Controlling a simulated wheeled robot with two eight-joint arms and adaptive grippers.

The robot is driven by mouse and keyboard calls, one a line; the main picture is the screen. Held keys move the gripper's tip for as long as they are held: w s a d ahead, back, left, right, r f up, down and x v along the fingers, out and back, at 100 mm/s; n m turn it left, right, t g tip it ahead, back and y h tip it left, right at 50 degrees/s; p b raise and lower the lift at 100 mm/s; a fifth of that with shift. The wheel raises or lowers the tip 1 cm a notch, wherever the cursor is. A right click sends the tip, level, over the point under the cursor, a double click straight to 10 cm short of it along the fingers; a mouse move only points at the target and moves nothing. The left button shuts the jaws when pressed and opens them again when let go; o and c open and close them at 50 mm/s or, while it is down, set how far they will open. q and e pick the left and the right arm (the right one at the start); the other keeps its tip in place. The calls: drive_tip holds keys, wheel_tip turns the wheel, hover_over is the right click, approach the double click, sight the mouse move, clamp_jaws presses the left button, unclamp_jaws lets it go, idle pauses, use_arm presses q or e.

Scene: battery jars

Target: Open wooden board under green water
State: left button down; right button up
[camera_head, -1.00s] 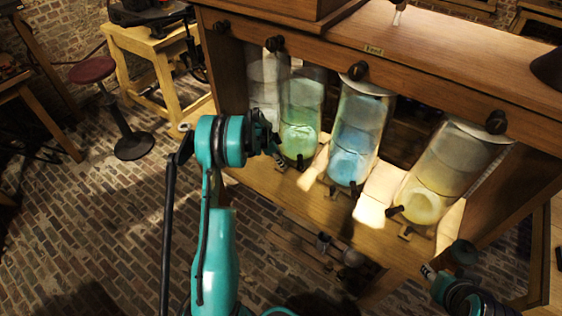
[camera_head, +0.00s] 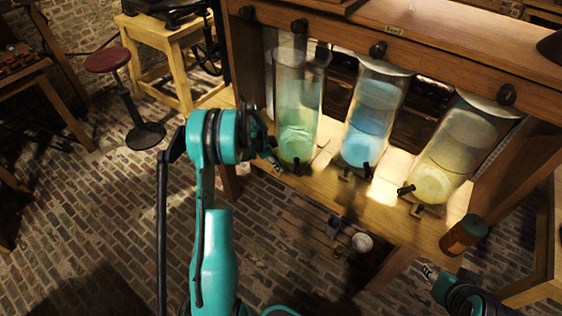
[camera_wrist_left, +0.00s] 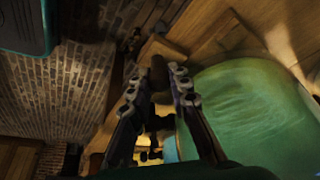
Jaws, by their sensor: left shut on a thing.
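The jar of green water (camera_head: 298,112) stands on the low shelf of a wooden cabinet. My left gripper (camera_head: 271,148) is beside its lower left side. In the left wrist view, the green jar (camera_wrist_left: 255,110) fills the right side. There my left gripper (camera_wrist_left: 158,85) is closed around what looks like a brown knob (camera_wrist_left: 158,72). Whether this knob belongs to the wooden board under the green water is not clear. The board itself cannot be made out. My right gripper (camera_head: 430,272) shows at the lower right, small and dark, apart from the cabinet.
A blue jar (camera_head: 371,115) and a yellow jar (camera_head: 450,150) stand right of the green one. Several round knobs line the cabinet's upper rail (camera_head: 420,66). An amber bottle (camera_head: 464,236) stands near the shelf's right end. A red stool (camera_head: 108,60) is at the left on open brick floor.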

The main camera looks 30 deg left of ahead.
use_arm(q)
drive_tip(key=s+b, duration=0.1)
drive_tip(key=s, duration=1)
drive_tip(key=shift+s+a, duration=0.25)
drive_tip(key=shift+a, duration=0.2)
drive_tip(key=c, duration=1.4)
unclamp_jaws()
drive_tip(key=v, duration=1.2)
drive_tip(key=shift+w+d, duration=0.1)
drive_tip(key=shift+d, duration=0.05)
